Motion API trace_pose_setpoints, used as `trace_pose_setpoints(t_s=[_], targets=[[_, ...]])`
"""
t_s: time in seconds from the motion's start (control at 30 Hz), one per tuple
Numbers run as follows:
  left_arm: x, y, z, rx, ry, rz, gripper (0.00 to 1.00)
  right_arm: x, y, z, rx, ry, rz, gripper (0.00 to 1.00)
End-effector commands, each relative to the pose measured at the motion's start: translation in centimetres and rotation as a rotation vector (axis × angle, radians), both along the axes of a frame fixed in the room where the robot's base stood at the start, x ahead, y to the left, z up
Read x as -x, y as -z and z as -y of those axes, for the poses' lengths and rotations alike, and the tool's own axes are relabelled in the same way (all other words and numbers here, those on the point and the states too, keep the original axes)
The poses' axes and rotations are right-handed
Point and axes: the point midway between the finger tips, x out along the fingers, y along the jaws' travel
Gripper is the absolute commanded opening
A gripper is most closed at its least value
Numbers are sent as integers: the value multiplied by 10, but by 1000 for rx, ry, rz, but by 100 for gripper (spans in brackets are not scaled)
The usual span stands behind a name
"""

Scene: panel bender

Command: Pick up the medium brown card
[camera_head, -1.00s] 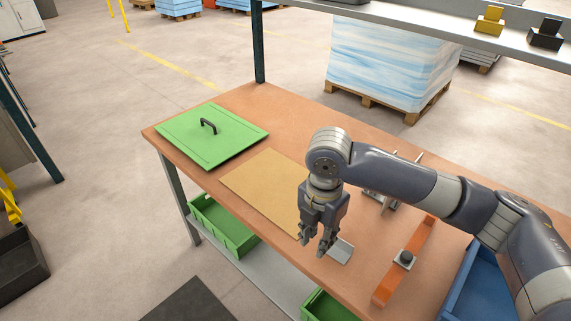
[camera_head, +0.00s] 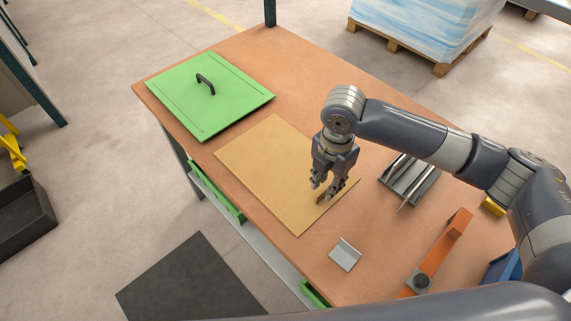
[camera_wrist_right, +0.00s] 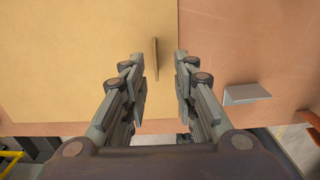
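The medium brown card (camera_head: 275,170) is a flat tan sheet on the orange-brown worktable. A small thin brown tab or handle (camera_head: 321,198) stands up near its right side. My right gripper (camera_head: 322,188) points down over that end of the card. In the right wrist view, the right gripper (camera_wrist_right: 161,58) is open, and the brown tab (camera_wrist_right: 155,58) shows in the gap, closer to the left finger. The card (camera_wrist_right: 70,60) fills the left side there. I cannot tell how deep the tab sits between the fingers. My left gripper is not in view.
A green panel with a dark handle (camera_head: 210,95) lies beyond the card. A small grey bent plate (camera_head: 345,254), a grey metal fixture (camera_head: 408,180) and an orange bar (camera_head: 440,255) lie nearby on the table (camera_head: 330,80). Green bins sit below the edge.

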Motion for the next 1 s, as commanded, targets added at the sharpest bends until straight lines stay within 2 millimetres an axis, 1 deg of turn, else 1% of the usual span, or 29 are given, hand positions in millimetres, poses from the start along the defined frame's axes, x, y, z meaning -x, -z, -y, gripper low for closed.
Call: trace_pose_setpoints(t_s=[0.03,0.1,0.2,0.3,0.43,0.6,0.63,0.73,0.77,0.87,1.0], targets=[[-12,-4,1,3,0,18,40,0,5,0,2,1,-4,27],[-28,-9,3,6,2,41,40,0,14,-1,2,1,-6,27],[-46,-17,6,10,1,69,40,-2,30,-2,1,1,-5,27],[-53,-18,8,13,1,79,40,-2,43,-2,1,0,-3,27],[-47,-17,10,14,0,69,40,-2,50,-1,1,0,-2,27],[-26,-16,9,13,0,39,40,-2,50,-1,1,-1,-1,27],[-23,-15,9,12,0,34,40,-2,50,-1,1,-1,-1,24],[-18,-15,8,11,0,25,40,-2,50,-1,1,-1,0,2],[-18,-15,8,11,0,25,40,-3,50,-1,1,-1,0,0],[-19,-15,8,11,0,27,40,-3,50,-1,1,-1,0,0],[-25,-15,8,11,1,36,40,-3,49,-2,0,-1,1,0]])
